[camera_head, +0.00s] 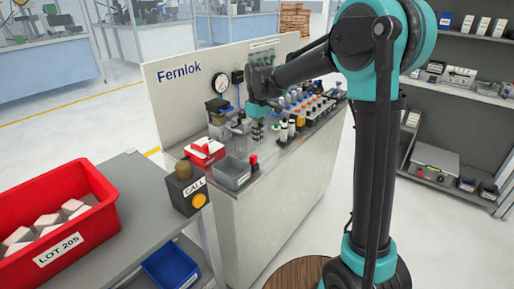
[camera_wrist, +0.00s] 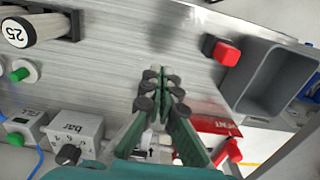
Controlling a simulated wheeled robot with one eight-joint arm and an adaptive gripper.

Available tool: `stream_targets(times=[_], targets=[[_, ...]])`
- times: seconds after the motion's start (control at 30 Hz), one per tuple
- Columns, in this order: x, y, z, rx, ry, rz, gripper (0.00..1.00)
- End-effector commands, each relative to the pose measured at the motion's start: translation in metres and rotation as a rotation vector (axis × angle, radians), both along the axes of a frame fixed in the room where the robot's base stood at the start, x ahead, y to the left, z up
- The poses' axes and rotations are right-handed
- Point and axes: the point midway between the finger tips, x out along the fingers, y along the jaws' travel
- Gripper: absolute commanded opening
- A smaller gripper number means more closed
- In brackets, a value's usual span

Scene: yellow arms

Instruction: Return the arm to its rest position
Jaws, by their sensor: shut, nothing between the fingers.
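My arm reaches from the right over the Fernlok bench. My gripper (camera_head: 258,133) points down above the bench top, left of the row of bottles and fittings. In the wrist view my gripper (camera_wrist: 161,75) has its green fingers together at the tips, with nothing between them. Bare metal bench top (camera_wrist: 120,65) shows beyond the fingertips. In the head view the gripper is small, and its exact height over the bench is hard to tell.
A grey bin (camera_head: 231,173), a red block (camera_head: 253,163) and a red-and-white box (camera_head: 205,150) are near the gripper. A gauge-fitted panel (camera_head: 180,95) stands behind. A regulator marked "bar" (camera_wrist: 75,135) is close. A red crate (camera_head: 95,225) sits on the left table.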

Motion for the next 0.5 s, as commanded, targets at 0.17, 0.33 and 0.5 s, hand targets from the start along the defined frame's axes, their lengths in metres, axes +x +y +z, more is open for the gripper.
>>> stream_targets(times=[0.17, 0.33, 0.5], targets=[[0.0, 0.0, 0.03, 0.0, 0.0, 0.0, 0.0], [0.0, 0.0, 0.044, 0.0, 0.0, -0.001, 0.0], [-0.01, -0.026, 0.039, 0.011, -0.022, -0.069, 0.0]])
